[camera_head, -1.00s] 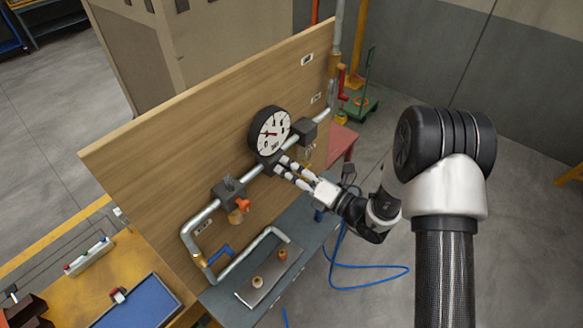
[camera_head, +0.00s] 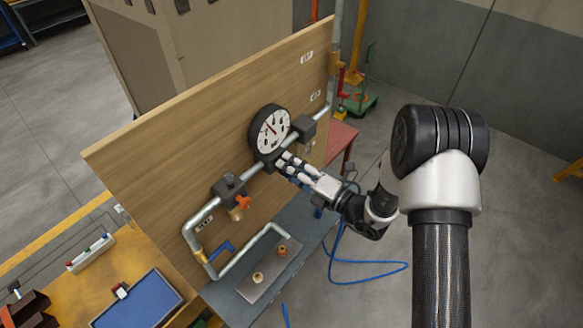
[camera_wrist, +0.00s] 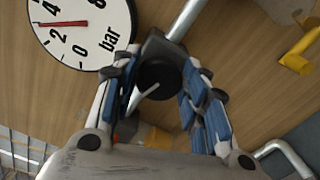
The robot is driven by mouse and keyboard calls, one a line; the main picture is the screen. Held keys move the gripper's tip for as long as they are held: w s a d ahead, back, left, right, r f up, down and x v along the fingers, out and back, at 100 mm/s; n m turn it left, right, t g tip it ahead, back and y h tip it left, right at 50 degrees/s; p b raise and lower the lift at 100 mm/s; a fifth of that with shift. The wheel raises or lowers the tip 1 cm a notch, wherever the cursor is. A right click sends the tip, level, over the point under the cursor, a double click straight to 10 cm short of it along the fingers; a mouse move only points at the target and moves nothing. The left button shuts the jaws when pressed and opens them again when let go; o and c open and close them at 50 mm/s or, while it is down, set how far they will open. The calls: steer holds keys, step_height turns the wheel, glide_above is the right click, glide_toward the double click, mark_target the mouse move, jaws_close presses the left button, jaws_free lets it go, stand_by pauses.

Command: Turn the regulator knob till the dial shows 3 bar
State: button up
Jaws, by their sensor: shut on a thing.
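The round white pressure dial (camera_head: 269,131) with a black rim is mounted on the pipe in front of the wooden board. In the wrist view the dial (camera_wrist: 75,30) is cut off at the top left. Its red needle lies between the 2 and the 4, close to 3 bar. The black round regulator knob (camera_wrist: 158,80) sits below the dial, between my fingers. My gripper (camera_head: 283,160) reaches it from the front right and is shut on it. In the wrist view my gripper (camera_wrist: 160,68) has a blue-padded finger on each side of the knob.
An orange-handled valve (camera_head: 241,203) is on the pipe (camera_head: 205,212) to the lower left. A grey plate (camera_head: 268,276) with two small fittings lies on the bench below. A yellow part (camera_wrist: 297,60) shows at the right of the wrist view.

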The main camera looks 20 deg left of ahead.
steer(key=o, duration=1)
steer(key=v, duration=1.2)
